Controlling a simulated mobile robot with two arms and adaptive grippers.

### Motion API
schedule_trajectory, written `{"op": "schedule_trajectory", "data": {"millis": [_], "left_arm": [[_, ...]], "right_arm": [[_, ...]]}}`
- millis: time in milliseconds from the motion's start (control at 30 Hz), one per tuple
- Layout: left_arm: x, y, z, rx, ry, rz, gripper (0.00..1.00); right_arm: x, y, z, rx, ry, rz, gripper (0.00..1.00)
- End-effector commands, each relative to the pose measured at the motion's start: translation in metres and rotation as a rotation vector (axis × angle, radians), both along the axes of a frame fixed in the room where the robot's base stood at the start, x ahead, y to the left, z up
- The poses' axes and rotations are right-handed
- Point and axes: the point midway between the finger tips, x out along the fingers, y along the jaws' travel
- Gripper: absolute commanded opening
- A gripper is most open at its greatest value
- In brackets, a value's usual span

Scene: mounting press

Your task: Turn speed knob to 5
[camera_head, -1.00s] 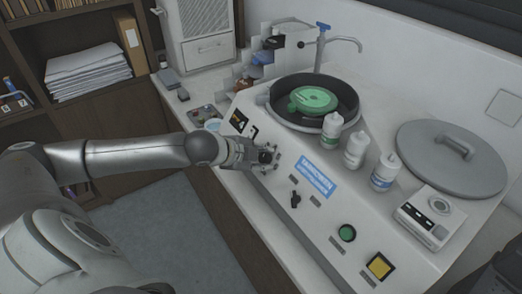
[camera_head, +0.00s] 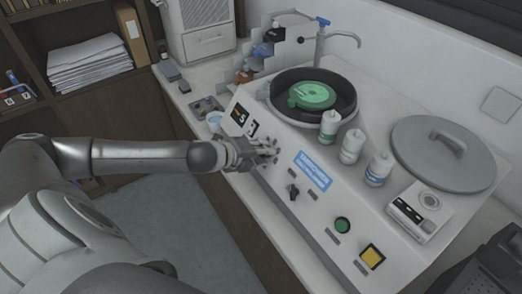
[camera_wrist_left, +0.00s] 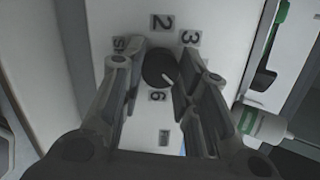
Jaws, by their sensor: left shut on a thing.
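The speed knob (camera_wrist_left: 158,68) is dark and round, on the pale sloping front panel (camera_head: 270,185). In the left wrist view it sits between my left gripper's fingers (camera_wrist_left: 162,78). Its white pointer mark slants to the lower right. Number labels surround it: a 2 (camera_wrist_left: 163,22) above, a 3 (camera_wrist_left: 190,38) at the upper right and what looks like a 6 (camera_wrist_left: 157,96) below. Other labels are partly hidden or unclear. In the head view my left gripper (camera_head: 266,154) is shut on the knob and mostly hides it. My right gripper is not in view.
Right of my gripper are a black switch (camera_head: 292,192), a green button (camera_head: 342,225) and a yellow button (camera_head: 372,257). Several white bottles (camera_head: 351,147) stand behind, near a round basin (camera_head: 340,108) with a green disc (camera_head: 314,95). A grey lid (camera_head: 445,152) lies at right.

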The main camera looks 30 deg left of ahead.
Motion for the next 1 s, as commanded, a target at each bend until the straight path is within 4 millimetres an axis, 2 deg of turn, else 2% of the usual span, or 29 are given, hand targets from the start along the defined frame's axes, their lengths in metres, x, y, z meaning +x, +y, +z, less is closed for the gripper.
{"op": "schedule_trajectory", "data": {"millis": [633,667,800,1000], "left_arm": [[-0.0005,0.0002,-0.0011,0.038,-0.013,-0.029,0.05],[-0.0005,0.0002,-0.0011,0.038,-0.013,-0.029,0.32],[-0.0004,0.0001,-0.001,0.037,-0.014,-0.029,0.5],[-0.0002,0.0001,-0.0006,0.037,-0.014,-0.029,0.51]], "right_arm": [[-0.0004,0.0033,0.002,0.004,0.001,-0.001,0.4],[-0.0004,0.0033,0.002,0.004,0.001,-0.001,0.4],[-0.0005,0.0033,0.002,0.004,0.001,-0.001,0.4],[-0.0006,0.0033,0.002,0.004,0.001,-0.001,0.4]]}}
